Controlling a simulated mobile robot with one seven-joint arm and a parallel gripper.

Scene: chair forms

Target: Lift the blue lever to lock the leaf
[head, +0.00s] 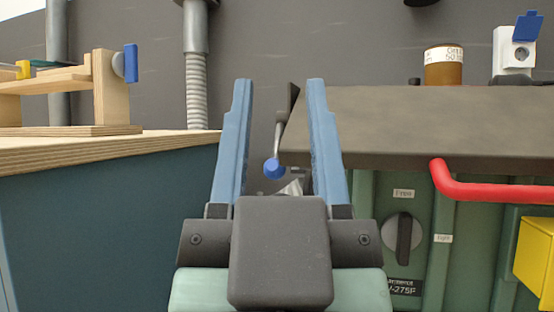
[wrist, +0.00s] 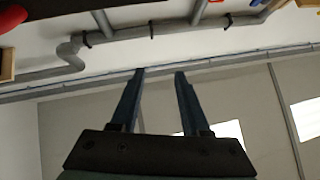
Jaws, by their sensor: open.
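A lever with a round blue knob (head: 274,168) on a thin grey rod hangs at the left end of a dark worktop (head: 420,125). I cannot tell for certain whether this worktop is the leaf. My gripper (head: 279,85) is open and empty, its two blue fingers pointing up and away. In the head view the knob shows in the gap between the fingers, apart from both; its depth from them is unclear. The wrist view shows the gripper (wrist: 159,72) against wall and pipes, with no lever visible there.
A red handle (head: 490,192) juts from the green cabinet (head: 350,190) at right, beside a yellow box (head: 538,255) and a dark rotary knob (head: 403,239). A wooden bench (head: 110,150) stands at left. A jar (head: 443,68) and a socket (head: 515,52) sit at back right.

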